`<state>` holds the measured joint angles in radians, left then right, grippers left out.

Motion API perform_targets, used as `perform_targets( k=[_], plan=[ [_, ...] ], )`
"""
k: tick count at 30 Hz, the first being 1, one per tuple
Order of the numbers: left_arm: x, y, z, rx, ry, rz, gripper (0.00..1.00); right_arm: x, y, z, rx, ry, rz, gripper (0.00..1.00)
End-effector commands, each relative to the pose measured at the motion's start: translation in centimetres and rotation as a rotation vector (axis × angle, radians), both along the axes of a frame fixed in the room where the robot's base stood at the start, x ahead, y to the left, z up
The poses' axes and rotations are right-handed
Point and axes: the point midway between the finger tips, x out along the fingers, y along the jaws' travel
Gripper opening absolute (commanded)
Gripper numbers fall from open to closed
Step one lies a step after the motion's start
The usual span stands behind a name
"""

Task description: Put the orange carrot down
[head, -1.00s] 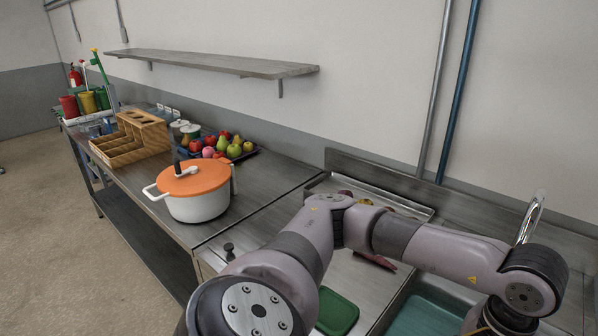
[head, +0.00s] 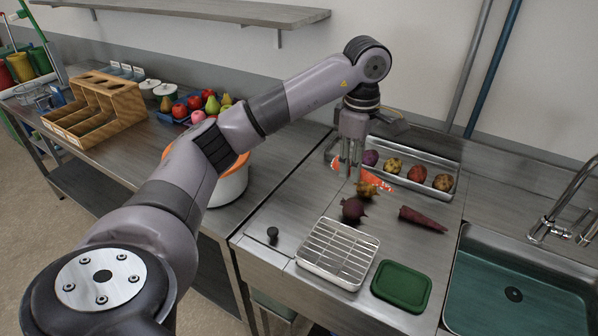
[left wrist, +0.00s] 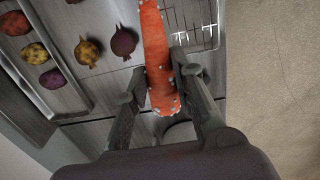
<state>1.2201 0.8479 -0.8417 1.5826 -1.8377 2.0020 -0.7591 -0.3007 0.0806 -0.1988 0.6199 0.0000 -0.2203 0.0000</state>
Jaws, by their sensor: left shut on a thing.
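The orange carrot (head: 394,182) is speckled with pale spots and partly hidden behind my left gripper (head: 350,168) in the head view. My left gripper is shut on it and holds it over the steel counter, near the front left of the metal tray (head: 448,198). In the left wrist view the carrot (left wrist: 156,45) lies lengthwise between the two fingers (left wrist: 158,88), its blunt speckled end towards the wrist. Whether the carrot touches the counter is unclear. My right gripper is not seen.
A dark beet (head: 352,209), a yellow root (head: 367,189) and a purple carrot (head: 422,220) lie on the counter. A wire rack (head: 338,255) and green board (head: 402,287) are in front. The sink (head: 515,290) is right, the pot (head: 230,187) left.

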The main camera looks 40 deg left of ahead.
Motion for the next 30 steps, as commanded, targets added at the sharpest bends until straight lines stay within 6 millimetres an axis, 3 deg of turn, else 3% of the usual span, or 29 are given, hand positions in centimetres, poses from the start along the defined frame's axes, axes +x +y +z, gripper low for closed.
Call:
perform_targets(
  k=[3, 7, 14, 21, 25, 30],
  plan=[
    [-0.3, 1.4, 0.3, 0.001, -0.001, 0.062, 0.00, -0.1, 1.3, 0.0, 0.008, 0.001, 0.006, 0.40],
    [-0.3, 1.5, -0.9, 0.003, 0.004, 0.083, 0.00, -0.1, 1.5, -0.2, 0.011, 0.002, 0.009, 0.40],
    [-0.2, 1.1, -5.9, 0.005, 0.009, 0.083, 0.00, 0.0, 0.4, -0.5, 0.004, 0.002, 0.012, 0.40],
    [-0.3, 1.4, -11.8, 0.005, 0.008, 0.083, 0.00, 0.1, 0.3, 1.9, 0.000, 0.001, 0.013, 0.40],
    [-0.4, 1.5, -14.0, 0.005, 0.004, 0.083, 0.00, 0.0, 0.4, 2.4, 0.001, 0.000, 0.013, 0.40],
    [-0.2, 1.4, -15.4, 0.007, 0.004, 0.082, 0.00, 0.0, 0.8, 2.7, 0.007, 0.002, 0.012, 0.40]
  ],
)
